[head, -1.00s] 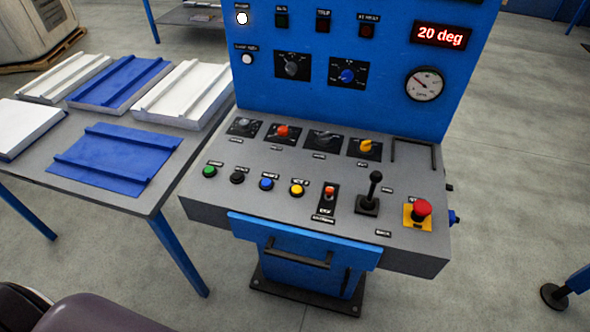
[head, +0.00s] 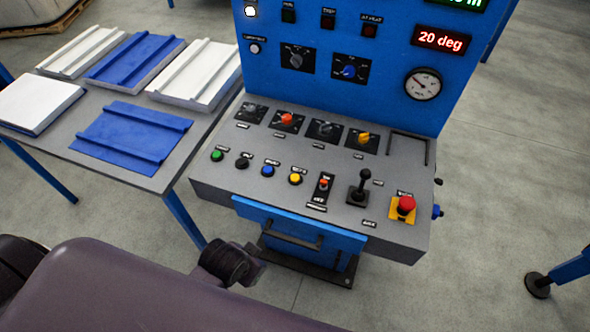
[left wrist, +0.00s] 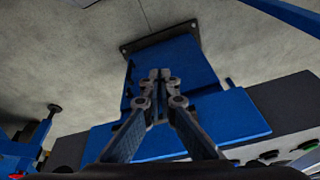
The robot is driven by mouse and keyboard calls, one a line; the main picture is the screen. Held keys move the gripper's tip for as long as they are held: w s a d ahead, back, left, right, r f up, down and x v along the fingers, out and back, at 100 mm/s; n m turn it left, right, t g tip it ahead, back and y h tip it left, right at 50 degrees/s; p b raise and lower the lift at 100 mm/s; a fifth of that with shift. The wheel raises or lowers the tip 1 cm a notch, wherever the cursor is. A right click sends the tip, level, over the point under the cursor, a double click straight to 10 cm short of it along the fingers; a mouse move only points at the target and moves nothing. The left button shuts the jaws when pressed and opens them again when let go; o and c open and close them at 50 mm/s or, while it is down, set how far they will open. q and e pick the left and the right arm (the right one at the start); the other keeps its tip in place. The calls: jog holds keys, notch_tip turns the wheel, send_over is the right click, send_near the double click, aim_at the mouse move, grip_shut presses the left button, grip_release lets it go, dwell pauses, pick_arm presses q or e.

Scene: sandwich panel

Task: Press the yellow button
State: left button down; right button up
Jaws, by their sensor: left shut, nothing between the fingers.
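The yellow button (head: 295,178) is a small round cap on the sloped grey console (head: 225,192), between the blue button (head: 268,170) and a small red-tipped switch (head: 323,184). Nothing covers it in the head view. My left arm comes in low from the left, below and in front of the console, apart from the button. In the left wrist view my left gripper (left wrist: 160,75) is shut and empty, with the blue front of the pedestal behind its fingertips. I cannot make out the yellow button there. My right gripper is not in view.
Green (head: 217,155) and black (head: 242,162) buttons sit left of the blue one. A joystick (head: 361,187) and red emergency button (head: 406,204) stand to the right. A table (head: 160,178) with panels stands at left.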

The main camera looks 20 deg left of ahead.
pick_arm(q)
jog(key=w+d+r+m+t+h+p, duration=0.1)
jog(key=w+d+r+m, duration=0.15)
jog(key=r, duration=0.35)
jog(key=w+d+r+m+t+p, duration=0.1)
jog(key=w+r+m, duration=0.25)
jog(key=r, duration=0.25)
notch_tip(320, 180, up, 6)
jog(key=m+t+h+p, duration=0.1)
jog(key=m+t+h, duration=0.15)
jog(key=m, duration=1.85)
send_over(293, 178)
jog(key=shift+s+f+t+y, duration=0.1)
jog(key=shift+t+y, duration=0.15)
jog(key=shift+y, duration=0.2)
jog(key=shift+f, duration=0.15)
notch_tip(293, 178, down, 7)
jog(key=b, duration=0.7)
jog(key=shift+f+b, duration=0.6)
jog(key=shift+f, duration=0.15)
